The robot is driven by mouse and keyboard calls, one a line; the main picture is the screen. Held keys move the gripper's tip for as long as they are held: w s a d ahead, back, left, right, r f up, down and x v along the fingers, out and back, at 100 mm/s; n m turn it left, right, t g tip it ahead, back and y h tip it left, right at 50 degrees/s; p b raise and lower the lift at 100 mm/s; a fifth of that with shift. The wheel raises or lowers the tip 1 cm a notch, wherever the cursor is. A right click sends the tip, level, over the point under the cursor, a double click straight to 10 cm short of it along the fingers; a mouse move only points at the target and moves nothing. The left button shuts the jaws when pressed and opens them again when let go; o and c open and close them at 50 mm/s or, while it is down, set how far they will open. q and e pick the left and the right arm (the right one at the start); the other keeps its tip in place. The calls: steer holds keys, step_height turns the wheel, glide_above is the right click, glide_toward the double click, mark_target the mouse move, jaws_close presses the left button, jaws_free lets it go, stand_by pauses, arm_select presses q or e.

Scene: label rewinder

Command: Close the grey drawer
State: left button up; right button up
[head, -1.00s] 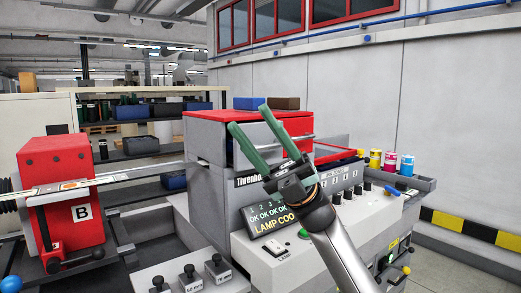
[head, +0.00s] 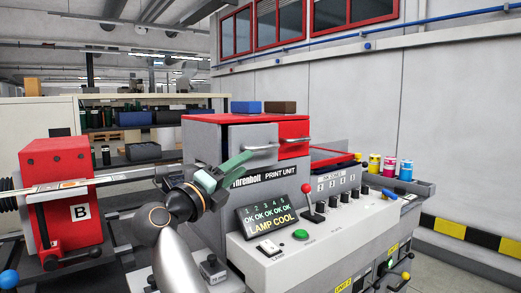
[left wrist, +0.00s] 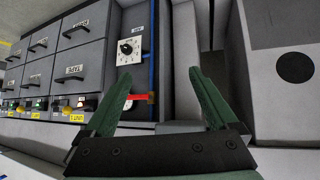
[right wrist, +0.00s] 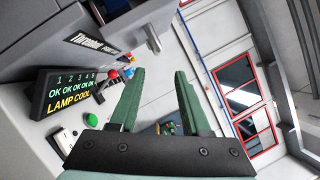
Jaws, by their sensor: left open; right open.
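The print unit (head: 206,146) has a red top and two front panels. My left gripper (left wrist: 152,95) is open and empty in the left wrist view.
A control panel with a lit display (head: 266,218), a red-knobbed lever (head: 309,202) and a green button (head: 300,235) sits below the unit. A red block marked B (head: 60,185) stands at left. The left wrist view shows a grey cabinet with labelled drawers (left wrist: 78,65).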

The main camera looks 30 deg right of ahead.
mark_target(269, 147)
steer(key=p+x, duration=0.2)
steer(key=x, duration=1)
steer(key=shift+w+d+f, duration=0.15)
steer(key=shift+w, duration=0.1)
jaws_close()
stand_by(1.0)
